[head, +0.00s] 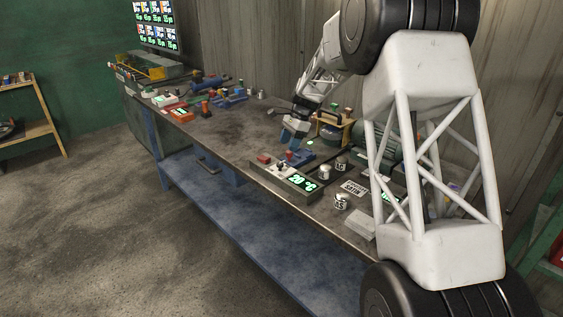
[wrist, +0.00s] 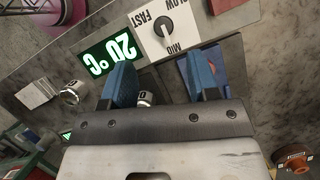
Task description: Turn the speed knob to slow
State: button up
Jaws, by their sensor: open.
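The speed knob (wrist: 162,27) is a small dark round dial on a white plate marked SLOW, MID and FAST, at the top of the wrist view. Its pointer seems to lean toward the MID side, but it is too small to be sure. My gripper (wrist: 160,78) has two blue fingers, spread apart with nothing held between them. The knob lies ahead of the fingertips, and neither finger touches it. In the head view my gripper (head: 295,130) is above the bench, behind the control panel; the knob is too small to read there.
White cans (head: 341,200) stand near the panel. A wooden caddy (head: 333,130) stands behind my gripper.

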aim_at(280, 163)
jog(key=shift+w+a+f, duration=0.1)
jog(key=shift+w+f, duration=0.05)
jog(key=shift+w, duration=0.05)
jog(key=shift+f, duration=0.2)
jog(key=shift+x, duration=3.75)
jog(key=shift+a, duration=0.1)
jog(key=shift+c, duration=0.3)
jog(key=c, duration=0.9)
jog(key=shift+o, duration=0.2)
